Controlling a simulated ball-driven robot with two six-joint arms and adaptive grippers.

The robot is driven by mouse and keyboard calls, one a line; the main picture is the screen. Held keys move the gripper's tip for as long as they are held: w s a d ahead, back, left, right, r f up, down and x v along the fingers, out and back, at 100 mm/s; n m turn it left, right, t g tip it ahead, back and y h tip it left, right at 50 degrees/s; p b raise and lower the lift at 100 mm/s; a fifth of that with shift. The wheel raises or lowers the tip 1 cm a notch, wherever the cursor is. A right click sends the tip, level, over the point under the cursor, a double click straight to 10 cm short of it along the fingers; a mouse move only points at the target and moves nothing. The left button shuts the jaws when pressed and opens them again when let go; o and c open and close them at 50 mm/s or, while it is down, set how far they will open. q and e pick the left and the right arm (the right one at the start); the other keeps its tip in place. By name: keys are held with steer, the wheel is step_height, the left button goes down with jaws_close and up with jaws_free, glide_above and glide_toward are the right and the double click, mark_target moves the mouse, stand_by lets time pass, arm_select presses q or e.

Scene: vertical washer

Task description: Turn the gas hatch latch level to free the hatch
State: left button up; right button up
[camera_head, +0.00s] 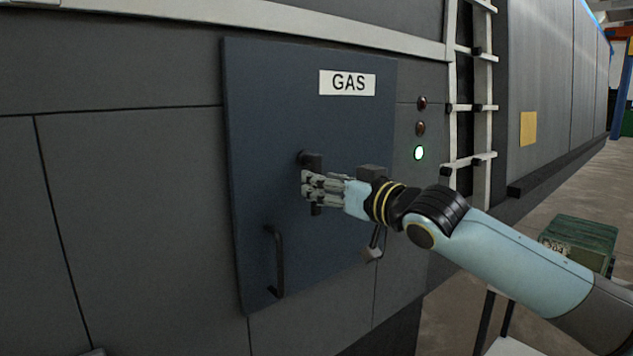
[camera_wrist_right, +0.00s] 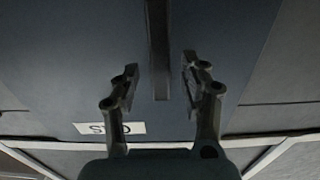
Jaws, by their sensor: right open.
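The dark blue-grey gas hatch (camera_head: 290,110) is closed flat in the wall, under a white GAS label (camera_head: 347,83). Its black latch lever (camera_head: 309,160) is mid-panel and points straight down, partly hidden behind my fingers. My right gripper (camera_head: 314,188) is open at the lever. In the right wrist view the lever (camera_wrist_right: 158,50) appears as a dark upright bar between the two spread fingers of the gripper (camera_wrist_right: 160,72), with a gap on each side. The label (camera_wrist_right: 109,128) looks upside down there. My left gripper is out of view.
A black bar handle (camera_head: 279,262) stands out low on the hatch. Indicator lamps, one lit green (camera_head: 419,153), and a ladder (camera_head: 483,90) are to the right. A green box (camera_head: 580,238) stands behind my arm.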

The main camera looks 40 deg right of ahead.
steer(key=shift+w+a, duration=0.1)
steer(key=shift+w, duration=1.2)
steer(key=shift+c, duration=0.4)
jaws_close()
